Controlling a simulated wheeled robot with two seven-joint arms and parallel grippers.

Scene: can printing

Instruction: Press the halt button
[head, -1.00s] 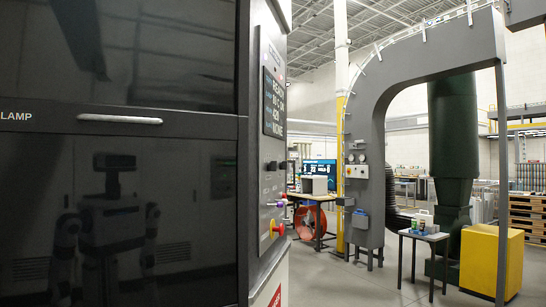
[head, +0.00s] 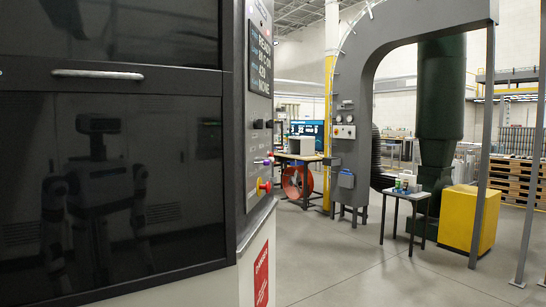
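A red mushroom-shaped button (head: 264,184) with a yellow base juts out from the narrow side face of the large dark machine (head: 140,185), left of centre in the head view. I see this face at a steep angle, so any lettering by the button is unreadable. A small purple control (head: 263,162) and dark knobs (head: 262,124) sit above it. A display panel (head: 260,58) with "READY" on its top line is higher up. Neither of my grippers is in view directly; only my dim reflection shows in the machine's dark front panel.
The machine fills the left side, with a red sign (head: 261,276) low on its side. Open grey floor (head: 340,270) lies to its right.

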